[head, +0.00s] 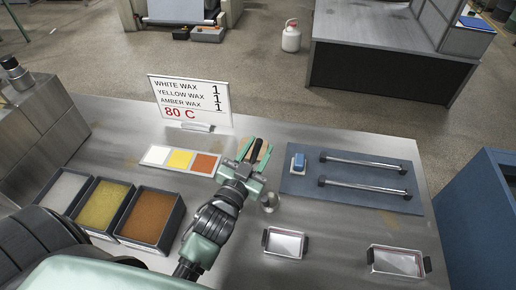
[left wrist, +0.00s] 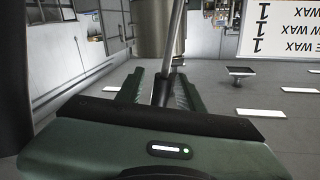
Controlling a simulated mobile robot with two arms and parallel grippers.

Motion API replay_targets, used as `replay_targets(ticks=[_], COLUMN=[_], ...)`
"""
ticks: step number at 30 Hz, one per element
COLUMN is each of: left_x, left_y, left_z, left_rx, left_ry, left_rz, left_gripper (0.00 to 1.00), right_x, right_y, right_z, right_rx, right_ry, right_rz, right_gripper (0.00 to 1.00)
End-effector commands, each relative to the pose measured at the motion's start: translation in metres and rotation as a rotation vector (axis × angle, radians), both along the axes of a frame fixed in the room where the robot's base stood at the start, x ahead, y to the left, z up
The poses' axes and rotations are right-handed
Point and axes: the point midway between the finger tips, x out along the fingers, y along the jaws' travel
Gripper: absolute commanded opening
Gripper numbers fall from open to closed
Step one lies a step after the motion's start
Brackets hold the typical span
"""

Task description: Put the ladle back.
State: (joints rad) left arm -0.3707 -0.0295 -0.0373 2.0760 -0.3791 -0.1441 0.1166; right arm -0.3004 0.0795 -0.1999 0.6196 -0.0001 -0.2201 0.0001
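My left gripper (head: 256,155) is over the middle of the steel table, to the right of the colour card. In the left wrist view its two fingers (left wrist: 160,90) stand apart, with a gap between them. The gripper hides much of this area. My right gripper is not in view.
Bins of white (head: 62,190), yellow (head: 101,208) and amber (head: 149,218) grains stand at left. A wax sign (head: 190,102) stands behind. A blue mat (head: 345,189) with two bars and a blue block lies right. Two metal trays (head: 284,243) (head: 398,262) lie in front.

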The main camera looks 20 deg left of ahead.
Motion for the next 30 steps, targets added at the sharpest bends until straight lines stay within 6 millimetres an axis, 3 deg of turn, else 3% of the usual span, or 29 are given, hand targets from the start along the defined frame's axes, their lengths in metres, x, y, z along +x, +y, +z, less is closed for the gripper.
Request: replay_targets(ticks=[4,7,21,30], left_x=[0.000,-0.012,-0.102,-0.120], left_y=[0.000,-0.001,-0.003,-0.003], left_z=[0.005,0.000,-0.001,0.003], left_rx=[0.000,-0.001,-0.001,-0.001], left_ry=[-0.001,0.002,0.004,0.001], left_rz=[0.000,-0.001,0.001,0.001], left_gripper=[0.37,0.37,0.37,0.37], right_x=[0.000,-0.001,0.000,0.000], right_y=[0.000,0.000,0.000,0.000], right_z=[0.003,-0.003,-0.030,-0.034], right_rx=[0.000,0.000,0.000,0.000], right_ry=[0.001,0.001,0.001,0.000], right_rz=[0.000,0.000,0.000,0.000], right_gripper=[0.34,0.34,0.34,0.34])
